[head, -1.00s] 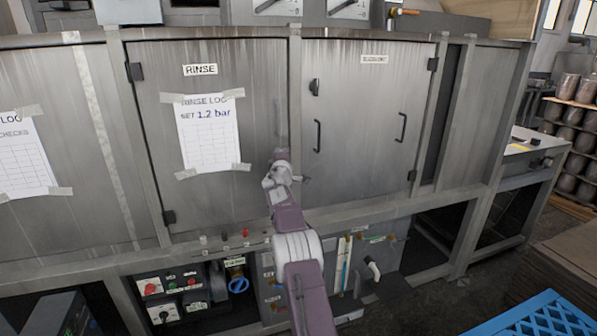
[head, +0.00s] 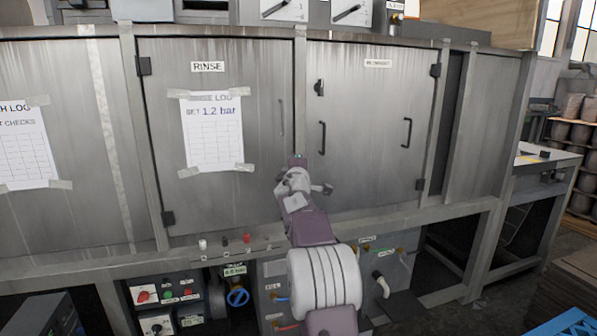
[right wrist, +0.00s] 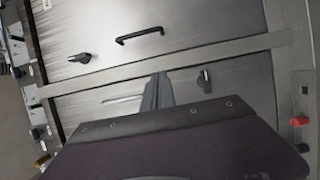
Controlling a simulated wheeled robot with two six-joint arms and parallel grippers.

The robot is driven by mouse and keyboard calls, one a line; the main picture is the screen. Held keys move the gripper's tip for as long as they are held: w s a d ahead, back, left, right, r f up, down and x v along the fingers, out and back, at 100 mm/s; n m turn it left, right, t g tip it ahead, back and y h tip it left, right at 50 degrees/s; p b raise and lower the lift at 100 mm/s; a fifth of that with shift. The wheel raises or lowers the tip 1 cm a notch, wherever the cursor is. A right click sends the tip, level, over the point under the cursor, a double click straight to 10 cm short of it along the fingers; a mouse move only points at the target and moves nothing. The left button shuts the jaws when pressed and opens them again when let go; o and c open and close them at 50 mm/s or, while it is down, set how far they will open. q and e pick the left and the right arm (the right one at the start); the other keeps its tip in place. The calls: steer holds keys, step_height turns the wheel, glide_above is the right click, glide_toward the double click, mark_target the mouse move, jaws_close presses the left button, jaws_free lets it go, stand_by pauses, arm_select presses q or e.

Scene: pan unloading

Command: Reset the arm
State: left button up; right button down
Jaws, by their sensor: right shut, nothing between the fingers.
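My right arm rises from the bottom of the head view, and my right gripper (head: 297,160) is in front of the post between two closed steel cabinet doors. In the right wrist view its grey fingers (right wrist: 158,92) are together, with nothing between them. The rinse door (head: 215,210) is on the left and the second door (head: 360,150), with black handles, is on the right. Whether the gripper touches the metal cannot be told. My left gripper is not in view.
A taped rinse log sheet (head: 212,130) hangs on the rinse door. Below the doors runs a ledge with small knobs (head: 225,241), above a control panel (head: 168,294). A blue crate (head: 575,325) is at the bottom right, and shelves with jars stand at the far right.

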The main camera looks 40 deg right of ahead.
steer(key=w+a+r+n+t+y, duration=0.2)
steer(key=w+a, duration=0.2)
steer(key=a, duration=0.6)
steer(key=s+a+f+m+g+y, duration=0.25)
steer(key=a+f+y, duration=0.25)
steer(key=a+f, duration=1)
steer(key=s+a+f+m+g+y, duration=0.25)
steer(key=s+a+f, duration=0.25)
steer(key=s+f, duration=0.45)
steer(key=s+a+f+m+g+y, duration=0.2)
steer(key=s+a+f+m+g, duration=0.15)
steer(key=s+a+f, duration=0.55)
steer(key=s+a+f+m+g+y, duration=0.2)
steer(key=s+f+g, duration=0.2)
steer(key=s+f, duration=0.6)
step_height(320, 180, up, 26)
steer(key=s+p, duration=0.1)
steer(key=p, duration=2.3)
steer(key=shift+s+r, duration=0.2)
steer(key=shift+s, duration=0.1)
